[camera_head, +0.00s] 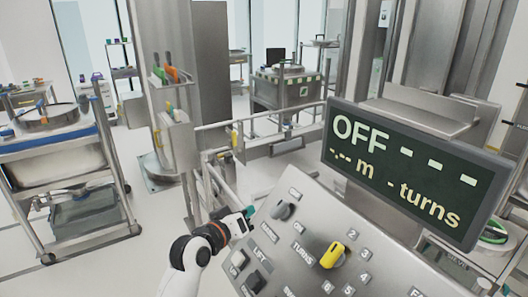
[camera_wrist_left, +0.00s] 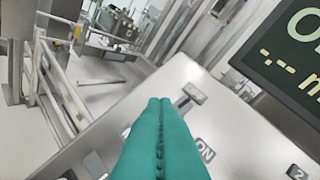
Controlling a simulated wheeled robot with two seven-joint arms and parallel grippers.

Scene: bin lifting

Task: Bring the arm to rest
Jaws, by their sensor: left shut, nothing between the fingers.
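My left gripper (camera_head: 249,212) is at the left edge of a sloped grey control panel (camera_head: 318,268) in the head view. Its teal fingers (camera_wrist_left: 159,135) are pressed together with nothing between them in the left wrist view. The fingertips are close to a dark grey knob (camera_head: 282,211); I cannot tell whether they touch it. A yellow knob (camera_head: 332,256) marked TURNS sits farther right on the panel. Two dark switches sit at the panel's lower left, beside the LIFT label. My right gripper is not in view.
A dark display (camera_head: 410,172) above the panel reads OFF with dashes. Metal railings (camera_head: 215,165) stand behind my left gripper. A wheeled cart (camera_head: 70,170) stands at the left, with pale open floor between. A steel column (camera_head: 160,90) rises behind the railings.

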